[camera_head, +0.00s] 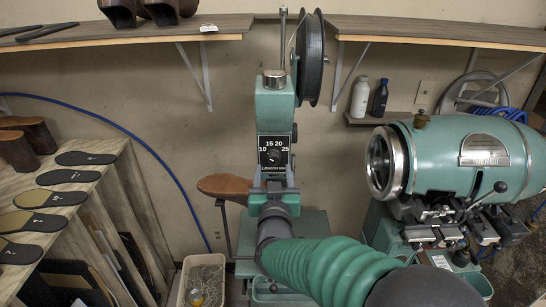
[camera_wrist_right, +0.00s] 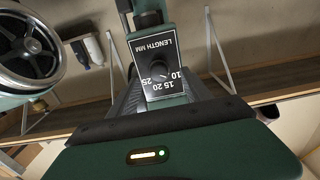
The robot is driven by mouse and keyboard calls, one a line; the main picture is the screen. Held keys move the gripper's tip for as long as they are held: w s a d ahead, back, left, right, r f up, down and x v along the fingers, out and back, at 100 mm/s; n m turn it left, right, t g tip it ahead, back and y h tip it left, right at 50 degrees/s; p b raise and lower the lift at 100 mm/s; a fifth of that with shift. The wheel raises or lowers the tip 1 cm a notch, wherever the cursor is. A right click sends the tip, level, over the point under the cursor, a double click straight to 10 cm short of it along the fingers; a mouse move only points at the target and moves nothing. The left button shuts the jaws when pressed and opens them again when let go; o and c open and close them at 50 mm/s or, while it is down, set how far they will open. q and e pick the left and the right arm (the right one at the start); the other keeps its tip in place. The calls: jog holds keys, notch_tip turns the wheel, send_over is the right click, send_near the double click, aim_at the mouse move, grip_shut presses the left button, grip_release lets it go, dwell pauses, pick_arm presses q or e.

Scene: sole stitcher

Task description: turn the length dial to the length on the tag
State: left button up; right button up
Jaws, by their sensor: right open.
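The green sole stitcher (camera_head: 274,105) stands in the middle of the head view. Its black length dial plate (camera_head: 263,143) carries white numbers 10, 15, 20, 25 and the words LENGTH MM. The round dark dial knob (camera_head: 274,157) sits at its centre; its exact setting is too small to read. The plate also shows upside down in the right wrist view (camera_wrist_right: 165,50). My right gripper (camera_head: 274,177) is open at the plate's lower edge, fingers to either side; contact with the knob cannot be told. A small white tag (camera_head: 208,28) lies on the shelf edge, its writing unreadable. My left gripper is out of view.
A brown sole-shaped piece (camera_head: 224,186) juts out left of the stitcher. A large green machine (camera_head: 455,155) stands close on the right. A rack of soles (camera_head: 60,200) is at left, a bin (camera_head: 200,280) below. Wall shelves (camera_head: 130,33) run behind.

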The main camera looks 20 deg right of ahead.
aim_at(274, 162)
jog(key=p+x, duration=0.1)
jog(key=x, duration=0.3)
jog(key=shift+r, duration=0.1)
jog(key=shift+w+d, duration=0.15)
jog(key=shift+w, duration=0.1)
jog(key=shift+d, duration=0.1)
jog(key=shift+c, duration=0.5)
grip_shut()
